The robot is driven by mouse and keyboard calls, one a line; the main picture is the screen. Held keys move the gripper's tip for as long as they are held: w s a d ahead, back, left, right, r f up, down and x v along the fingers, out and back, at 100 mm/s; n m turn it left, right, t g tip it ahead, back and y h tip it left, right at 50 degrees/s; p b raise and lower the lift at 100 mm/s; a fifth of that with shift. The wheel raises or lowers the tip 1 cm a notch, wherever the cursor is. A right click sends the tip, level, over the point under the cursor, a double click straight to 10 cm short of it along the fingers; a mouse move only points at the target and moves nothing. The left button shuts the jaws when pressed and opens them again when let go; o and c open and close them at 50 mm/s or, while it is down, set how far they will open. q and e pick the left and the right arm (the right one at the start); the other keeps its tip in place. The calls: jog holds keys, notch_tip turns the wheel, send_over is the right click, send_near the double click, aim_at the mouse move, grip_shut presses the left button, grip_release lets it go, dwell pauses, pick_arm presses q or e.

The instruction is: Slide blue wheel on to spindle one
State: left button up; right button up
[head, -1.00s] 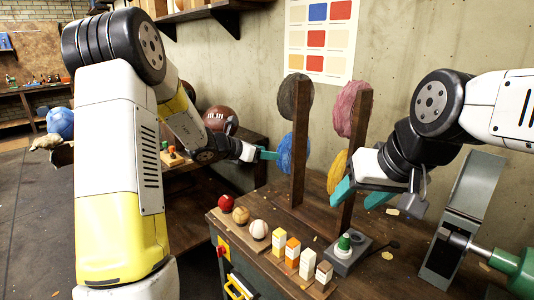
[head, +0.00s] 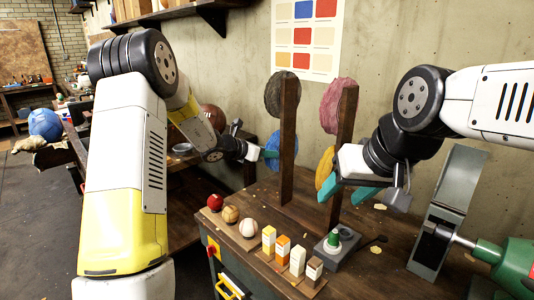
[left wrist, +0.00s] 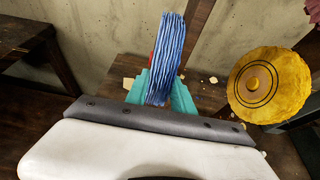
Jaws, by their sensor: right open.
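The blue wheel (head: 273,143) is at the lower part of the left wooden post (head: 288,140), partly hidden behind it. In the left wrist view the blue wheel (left wrist: 168,55) stands edge-on between the teal fingers. My left gripper (head: 271,154) reaches it from the left and its fingers (left wrist: 160,95) lie against both sides with no gap seen. I cannot tell whether the wheel is around a spindle; the hub is hidden. My right gripper (head: 352,192) is open and empty in front of the right post (head: 342,150).
A dark grey wheel (head: 273,95) is high on the left post; a pink wheel (head: 331,105) and a yellow wheel (head: 325,166) are on the right post. Balls (head: 231,213) and several small blocks (head: 283,247) line the bench's front.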

pick_arm(q)
grip_shut()
jog(key=w+a, duration=0.5)
dwell(1.5)
jog(key=shift+s, duration=0.15)
